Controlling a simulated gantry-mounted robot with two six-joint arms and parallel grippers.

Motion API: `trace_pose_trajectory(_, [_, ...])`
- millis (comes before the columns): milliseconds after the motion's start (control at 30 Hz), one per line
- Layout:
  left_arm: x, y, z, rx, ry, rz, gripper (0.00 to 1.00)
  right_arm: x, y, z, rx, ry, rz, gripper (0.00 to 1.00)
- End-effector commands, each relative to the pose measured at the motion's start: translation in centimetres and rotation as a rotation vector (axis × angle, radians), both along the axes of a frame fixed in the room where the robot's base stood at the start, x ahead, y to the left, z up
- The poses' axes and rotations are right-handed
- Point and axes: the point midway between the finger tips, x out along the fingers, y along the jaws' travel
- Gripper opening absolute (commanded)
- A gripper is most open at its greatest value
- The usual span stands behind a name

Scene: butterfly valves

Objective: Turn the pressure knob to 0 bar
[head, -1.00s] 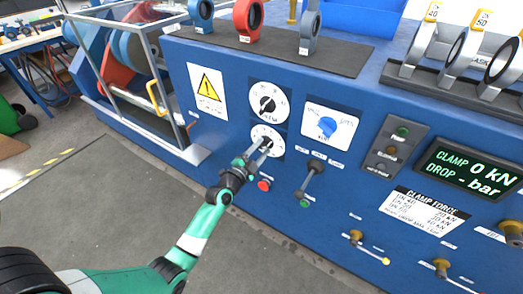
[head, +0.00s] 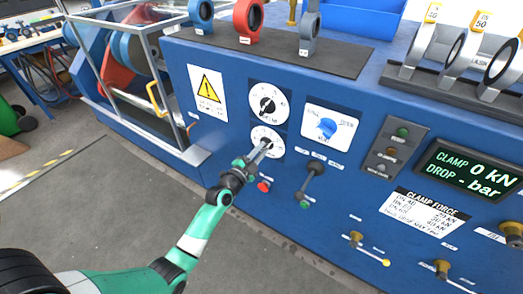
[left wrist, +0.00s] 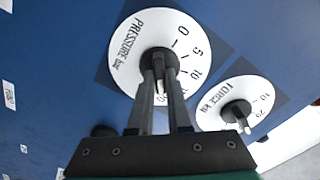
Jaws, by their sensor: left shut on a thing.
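The pressure dial (head: 258,134) is the lower white disc on the blue panel. In the left wrist view its face (left wrist: 129,62) reads "PRESSURE bar", with 0, 5 and 10 visible and further marks partly hidden by my fingers. My left gripper (head: 266,147) is at the dial. In the left wrist view its fingers (left wrist: 161,79) are shut on the black pressure knob (left wrist: 157,58), one on each side of its grip. The grip points down in that view, away from the 0 mark, towards the higher numbers. My right gripper is not in view.
The force dial (head: 281,94) sits just above the pressure dial and also shows in the left wrist view (left wrist: 212,117). A blue knob (head: 327,127), a lever (head: 315,171) and a red button (head: 263,186) are close by. The display (head: 470,168) reads clamp 0 kN.

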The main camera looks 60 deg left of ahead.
Motion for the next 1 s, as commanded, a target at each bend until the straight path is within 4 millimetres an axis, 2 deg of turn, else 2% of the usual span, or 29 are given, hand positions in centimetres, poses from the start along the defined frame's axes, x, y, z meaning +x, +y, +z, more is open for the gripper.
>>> trace_pose_trajectory(367, [-0.05, 0.08, 0.03, -0.171, -0.103, 0.001, 0.00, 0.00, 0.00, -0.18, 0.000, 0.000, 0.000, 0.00])
trace_pose_trajectory(1000, [-0.18, 0.28, 0.20, -0.686, -0.414, 0.001, 0.00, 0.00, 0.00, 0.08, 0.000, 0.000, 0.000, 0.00])
